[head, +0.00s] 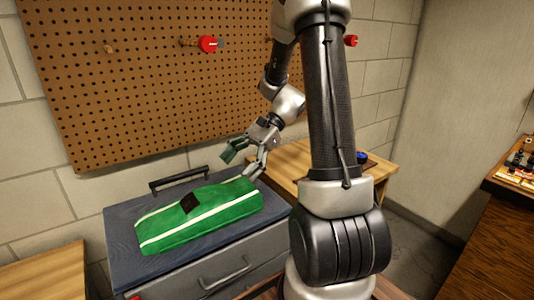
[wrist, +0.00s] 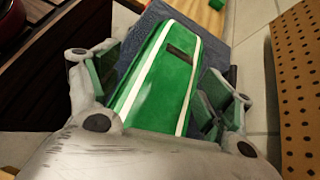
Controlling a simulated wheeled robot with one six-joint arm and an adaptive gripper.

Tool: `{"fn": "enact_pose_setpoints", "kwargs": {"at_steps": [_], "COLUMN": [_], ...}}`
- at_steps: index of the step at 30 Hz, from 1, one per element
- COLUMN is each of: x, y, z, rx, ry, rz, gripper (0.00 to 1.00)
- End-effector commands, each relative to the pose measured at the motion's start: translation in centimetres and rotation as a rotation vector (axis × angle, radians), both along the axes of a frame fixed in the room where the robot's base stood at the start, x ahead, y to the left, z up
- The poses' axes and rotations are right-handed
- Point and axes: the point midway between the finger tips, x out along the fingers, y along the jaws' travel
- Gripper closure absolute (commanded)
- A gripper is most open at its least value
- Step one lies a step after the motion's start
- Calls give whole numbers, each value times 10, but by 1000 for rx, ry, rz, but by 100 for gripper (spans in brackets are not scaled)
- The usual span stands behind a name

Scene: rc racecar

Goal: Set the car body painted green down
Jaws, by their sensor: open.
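The green car body (head: 205,213) has white stripes and a dark patch on top. It lies on the blue-grey top of a drawer cabinet (head: 125,278). My gripper (head: 241,164) is open and empty at the right end of the body. In the wrist view, the car body (wrist: 165,75) shows between the two spread fingers of my gripper (wrist: 158,78), with gaps on both sides. I cannot tell the exact height of the fingertips over the body.
A black handle (head: 180,178) stands at the cabinet's back edge. A pegboard (head: 130,80) with red-ended pegs (head: 207,43) is on the wall behind. A wooden table (head: 285,160) is right of the cabinet, with a small blue item (head: 362,156). Another wooden surface (head: 45,275) is at left.

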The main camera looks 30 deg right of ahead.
Motion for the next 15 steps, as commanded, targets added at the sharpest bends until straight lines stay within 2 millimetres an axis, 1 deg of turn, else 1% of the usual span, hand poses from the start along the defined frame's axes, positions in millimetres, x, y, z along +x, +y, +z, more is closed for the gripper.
{"fn": "enact_pose_setpoints", "kwargs": {"at_steps": [1,3,5,6,9,12,15], "x": [-16,-39,-58,-70,-97,-120,-136], "y": [5,6,4,2,-6,-17,-29], "z": [15,30,42,49,65,79,91], "rx": [-74,-185,-278,-339,-488,-636,-768], "ry": [-73,-178,-269,-331,-488,-648,-792], "rz": [77,194,294,361,528,691,835], "gripper": [19,19,19,19,19,19,19]}}
